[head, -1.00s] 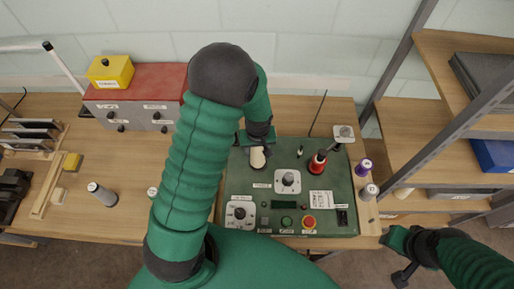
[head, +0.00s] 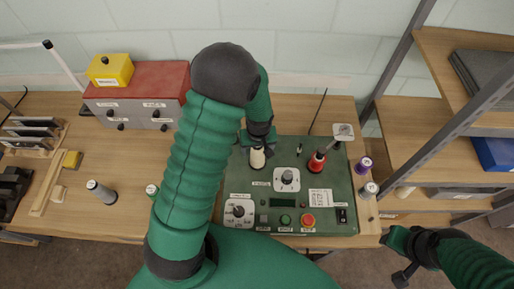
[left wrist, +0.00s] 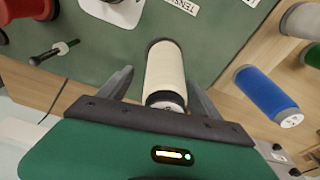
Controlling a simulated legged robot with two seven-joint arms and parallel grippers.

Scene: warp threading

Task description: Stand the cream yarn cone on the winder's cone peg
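The cream yarn cone (head: 257,158) stands at the back left of the green winder panel (head: 232,178), close to upright. In the left wrist view the cone (left wrist: 166,72) lies between my left gripper's two fingers, its near end toward the palm and its far end at the panel. The fingers of my left gripper (left wrist: 160,80) are spread, with a gap at the left and little or none visible at the right. The cone peg is hidden, so I cannot tell how the cone sits on it. My right gripper (head: 400,258) hangs off the table's front right, its fingers unclear.
A red cone (head: 317,160) stands to the right on the panel, near a thin pin (head: 299,148). Purple (head: 363,165) and grey (head: 368,190) cones stand right of the panel. A blue cone (left wrist: 265,92) is beside it in the left wrist view. Knobs and buttons fill the front.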

